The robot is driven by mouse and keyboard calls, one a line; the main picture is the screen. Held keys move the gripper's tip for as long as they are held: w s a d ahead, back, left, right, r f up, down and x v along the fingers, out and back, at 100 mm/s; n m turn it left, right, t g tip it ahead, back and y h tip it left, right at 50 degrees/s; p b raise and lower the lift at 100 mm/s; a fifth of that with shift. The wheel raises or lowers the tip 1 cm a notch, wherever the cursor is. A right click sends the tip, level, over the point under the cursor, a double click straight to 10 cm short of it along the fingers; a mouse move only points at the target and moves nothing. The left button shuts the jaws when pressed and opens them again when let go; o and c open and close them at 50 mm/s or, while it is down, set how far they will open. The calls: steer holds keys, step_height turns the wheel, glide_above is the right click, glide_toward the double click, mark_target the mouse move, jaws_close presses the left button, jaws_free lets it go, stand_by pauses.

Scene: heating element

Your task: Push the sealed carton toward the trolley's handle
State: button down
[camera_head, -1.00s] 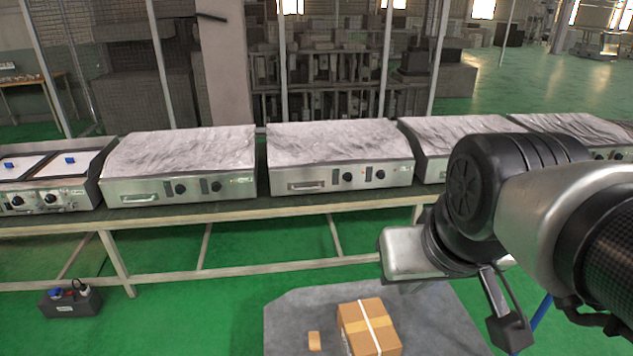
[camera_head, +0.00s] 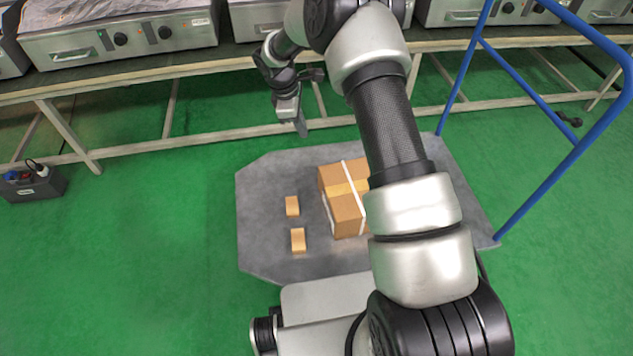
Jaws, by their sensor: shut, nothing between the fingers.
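The sealed carton (camera_head: 345,198) is a brown box with tan tape and a white strap. It stands on the grey trolley deck (camera_head: 262,240), and my arm hides its right side. The trolley's blue handle (camera_head: 548,183) rises at the deck's right end. My gripper (camera_head: 301,129) is shut and empty, pointing down over the deck's far edge. It is above and to the left of the carton in the picture, apart from it.
Two small tan blocks, one far (camera_head: 292,206) and one near (camera_head: 298,240), lie on the deck left of the carton. A long bench (camera_head: 150,68) with steel appliances runs behind. A dark box (camera_head: 33,186) sits on the green floor at left.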

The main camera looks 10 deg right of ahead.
step_height(320, 180, down, 22)
steer(key=a+n+g+b, duration=0.1)
steer(key=n+b, duration=0.2)
steer(key=b, duration=0.1)
steer(key=d+f+b, duration=0.2)
steer(key=d+f, duration=0.4)
steer(key=f, duration=0.3)
steer(key=shift+s+d+f, duration=0.2)
steer(key=shift+s+f, duration=0.1)
steer(key=shift+s, duration=0.15)
steer(key=d, duration=2.3)
steer(key=shift+d, duration=0.15)
